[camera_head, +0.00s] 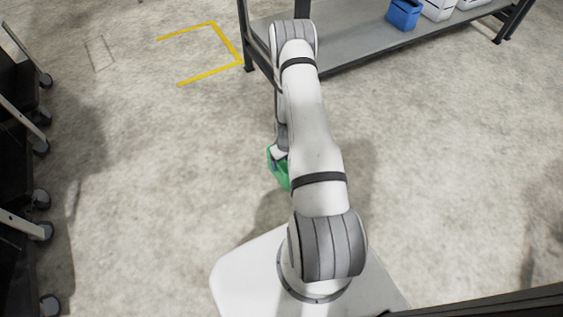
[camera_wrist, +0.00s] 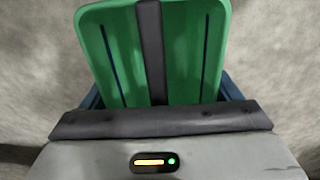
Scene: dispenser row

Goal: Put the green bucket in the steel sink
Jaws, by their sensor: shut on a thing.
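The green bucket (camera_head: 280,171) shows in the head view, partly hidden behind my arm. It also fills the upper middle of the wrist view (camera_wrist: 191,50), with a dark strip down its face. My gripper (camera_wrist: 160,100) is shut on the bucket and holds it close in front of the wrist. In the head view the gripper is mostly covered by my arm links. No steel sink is visible in either view.
A grey metal shelf rack (camera_head: 355,43) stands at the top, with a blue bin (camera_head: 404,14) and white bins (camera_head: 438,9) on it. Dark wheeled carts (camera_head: 20,140) line the left edge. Yellow tape (camera_head: 210,75) marks the floor. Open concrete floor (camera_head: 440,150) lies to the right.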

